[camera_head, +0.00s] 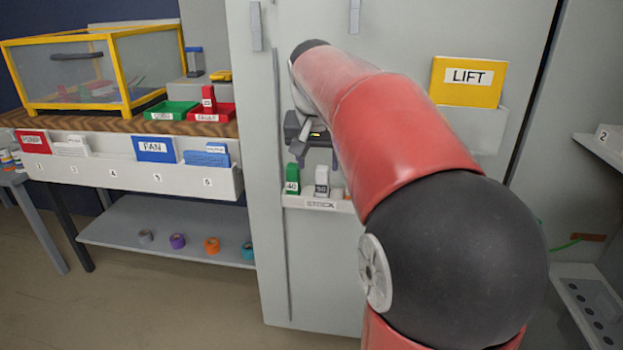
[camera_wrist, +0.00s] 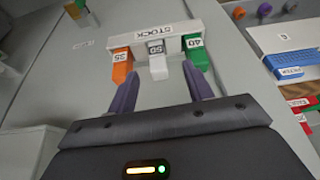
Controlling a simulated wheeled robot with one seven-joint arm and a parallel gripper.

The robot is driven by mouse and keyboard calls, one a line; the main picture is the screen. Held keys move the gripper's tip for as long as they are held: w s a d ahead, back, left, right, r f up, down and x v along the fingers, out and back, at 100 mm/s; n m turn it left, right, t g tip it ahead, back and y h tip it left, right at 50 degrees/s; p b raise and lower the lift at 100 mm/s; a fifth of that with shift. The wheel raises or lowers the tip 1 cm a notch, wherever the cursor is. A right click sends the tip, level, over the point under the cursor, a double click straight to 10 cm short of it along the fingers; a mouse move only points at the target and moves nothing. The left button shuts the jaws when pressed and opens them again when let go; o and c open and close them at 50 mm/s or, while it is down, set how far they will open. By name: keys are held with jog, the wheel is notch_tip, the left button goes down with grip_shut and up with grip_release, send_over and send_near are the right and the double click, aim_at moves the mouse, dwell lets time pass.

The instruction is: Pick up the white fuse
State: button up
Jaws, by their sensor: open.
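The white fuse (camera_head: 321,181), labelled 50, stands on the narrow STOCK ledge (camera_head: 337,206) on the grey cabinet front. A green fuse (camera_head: 292,181), labelled 40, stands to its left in the head view. The wrist view shows the white fuse (camera_wrist: 158,69) between an orange fuse (camera_wrist: 120,66), labelled 35, and the green fuse (camera_wrist: 197,55). My gripper (camera_wrist: 162,88) is open and empty. Its fingers spread to either side of the white fuse's line, apart from it. In the head view my gripper (camera_head: 300,140) is just above the fuses, partly hidden by my arm.
A yellow LIFT card (camera_head: 468,80) sits in a white holder on the cabinet. On the left, a bench carries a yellow-framed clear box (camera_head: 100,68), a green tray (camera_head: 170,110), a red tray (camera_head: 212,112) and a white card rack (camera_head: 120,178). Tape rolls lie on the lower shelf (camera_head: 150,225).

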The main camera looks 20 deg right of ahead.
aim_at(322, 168)
jog(key=shift+w+d+r+m, duration=0.2)
jog(key=shift+w+d+m, duration=0.1)
jog(key=shift+w+d, duration=0.6)
jog(key=x, duration=0.7)
jog(key=shift+w+d+f, duration=0.15)
jog(key=shift+d+f, duration=0.05)
jog(key=shift+c, duration=0.4)
jog(key=c, duration=0.9)
jog(key=shift+r, duration=0.1)
